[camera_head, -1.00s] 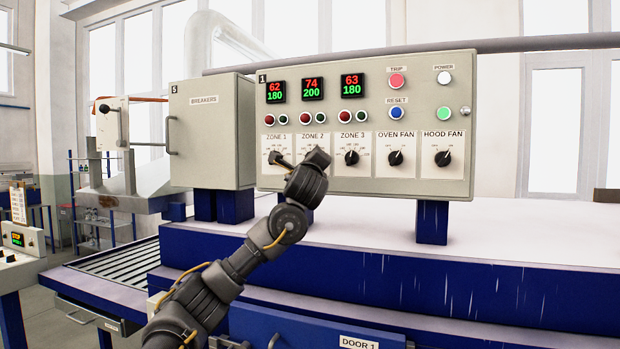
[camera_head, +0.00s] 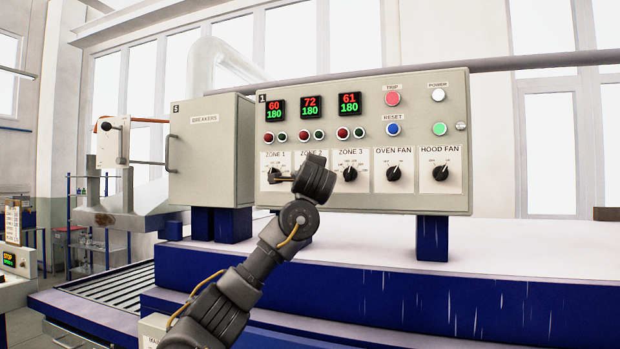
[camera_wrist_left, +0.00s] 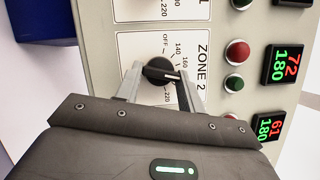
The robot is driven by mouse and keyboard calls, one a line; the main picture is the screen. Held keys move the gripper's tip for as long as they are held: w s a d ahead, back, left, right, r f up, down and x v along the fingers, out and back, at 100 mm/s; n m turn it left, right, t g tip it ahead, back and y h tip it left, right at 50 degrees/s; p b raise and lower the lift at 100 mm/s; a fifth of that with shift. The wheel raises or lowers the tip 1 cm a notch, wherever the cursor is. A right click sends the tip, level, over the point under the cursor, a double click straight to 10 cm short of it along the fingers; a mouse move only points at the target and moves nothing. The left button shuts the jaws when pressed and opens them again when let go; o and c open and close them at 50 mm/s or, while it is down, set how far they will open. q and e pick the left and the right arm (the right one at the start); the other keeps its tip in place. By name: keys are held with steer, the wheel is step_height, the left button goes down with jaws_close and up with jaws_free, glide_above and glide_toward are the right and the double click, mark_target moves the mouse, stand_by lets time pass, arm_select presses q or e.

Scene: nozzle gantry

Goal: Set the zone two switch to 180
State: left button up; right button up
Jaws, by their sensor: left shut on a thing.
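The zone two switch is a black round knob (camera_wrist_left: 158,72) on a white card labelled ZONE 2 in the left wrist view. Its white pointer line points toward the ZONE 2 lettering, past the 160 mark; the scale there is covered by a finger. My left gripper (camera_wrist_left: 160,76) is shut on this knob, one finger on each side. In the head view my left gripper (camera_head: 304,178) hides the knob. The zone two display (camera_head: 310,106) reads 72 in red over 180 in green; it also shows in the left wrist view (camera_wrist_left: 285,65). My right gripper is not in view.
The zone 1 knob (camera_head: 274,175) is close on the left, the zone 3 knob (camera_head: 350,173) on the right. Oven fan (camera_head: 393,173) and hood fan (camera_head: 440,172) knobs follow. Red and green buttons sit above. The breakers box (camera_head: 212,150) stands left of the panel.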

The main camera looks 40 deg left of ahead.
arm_select(q)
steer(key=o, duration=1)
steer(key=b+v, duration=0.5)
steer(key=v, duration=0.5)
steer(key=shift+s+d, duration=0.2)
steer(key=shift+s, duration=0.1)
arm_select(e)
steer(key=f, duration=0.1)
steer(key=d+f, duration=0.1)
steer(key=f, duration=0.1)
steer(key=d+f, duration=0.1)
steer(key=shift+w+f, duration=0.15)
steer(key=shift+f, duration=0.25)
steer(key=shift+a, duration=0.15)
